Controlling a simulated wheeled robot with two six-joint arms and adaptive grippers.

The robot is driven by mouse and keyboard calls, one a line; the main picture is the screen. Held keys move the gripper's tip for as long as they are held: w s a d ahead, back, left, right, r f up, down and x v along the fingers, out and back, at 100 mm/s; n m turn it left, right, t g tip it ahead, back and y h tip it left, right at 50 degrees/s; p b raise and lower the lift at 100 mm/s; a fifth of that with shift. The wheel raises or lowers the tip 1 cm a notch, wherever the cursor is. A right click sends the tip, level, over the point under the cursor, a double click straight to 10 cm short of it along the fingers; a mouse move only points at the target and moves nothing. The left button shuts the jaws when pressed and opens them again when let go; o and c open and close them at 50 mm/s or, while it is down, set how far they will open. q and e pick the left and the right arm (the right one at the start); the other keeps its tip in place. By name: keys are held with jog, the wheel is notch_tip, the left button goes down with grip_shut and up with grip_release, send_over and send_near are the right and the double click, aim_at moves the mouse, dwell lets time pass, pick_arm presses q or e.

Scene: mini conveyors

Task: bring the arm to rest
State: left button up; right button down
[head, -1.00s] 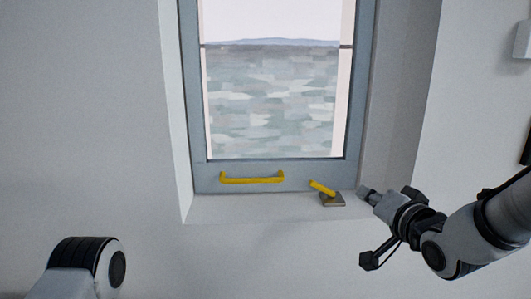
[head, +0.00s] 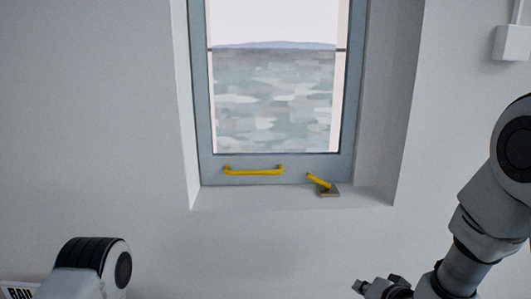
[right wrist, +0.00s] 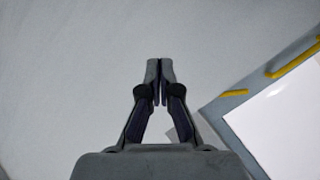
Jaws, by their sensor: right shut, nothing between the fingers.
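My right gripper (right wrist: 160,70) shows in the right wrist view with its fingertips together and nothing between them. In the head view my right gripper (head: 378,288) is low at the bottom edge, partly cut off, below and to the right of the window sill. It is clear of the window and touches nothing that I can see. My left arm shows at the lower left of the head view, but its gripper is out of frame.
A grey-framed window (head: 202,120) stands in a wall recess. A yellow bar handle (head: 254,170) is on its lower rail. A yellow lever (head: 319,181) on a grey base (head: 328,192) sits at the sill. A white box (head: 512,43) is on the right wall.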

jog(key=s+f+g, duration=0.3)
jog(key=s+f, duration=0.3)
jog(key=f, duration=0.7)
pick_arm(q)
jog(key=shift+w+f, duration=0.1)
jog(key=shift+f, duration=0.05)
pick_arm(e)
jog(key=s+d+f+n+g, duration=0.1)
jog(key=s+f+n+g, duration=0.1)
jog(key=s+f, duration=0.3)
jog(key=s+d+f+n+g+h, duration=0.1)
jog(key=s+f, duration=0.4)
jog(key=s, duration=0.6)
jog(key=s+d+f+n+g+h, duration=0.1)
jog(key=s+f+n+g, duration=0.2)
jog(key=s+f+g, duration=0.2)
jog(key=s+f, duration=0.1)
jog(key=s, duration=0.2)
jog(key=shift+s+d+n, duration=0.25)
jog(key=shift+d+n, duration=0.05)
jog(key=shift+d, duration=0.05)
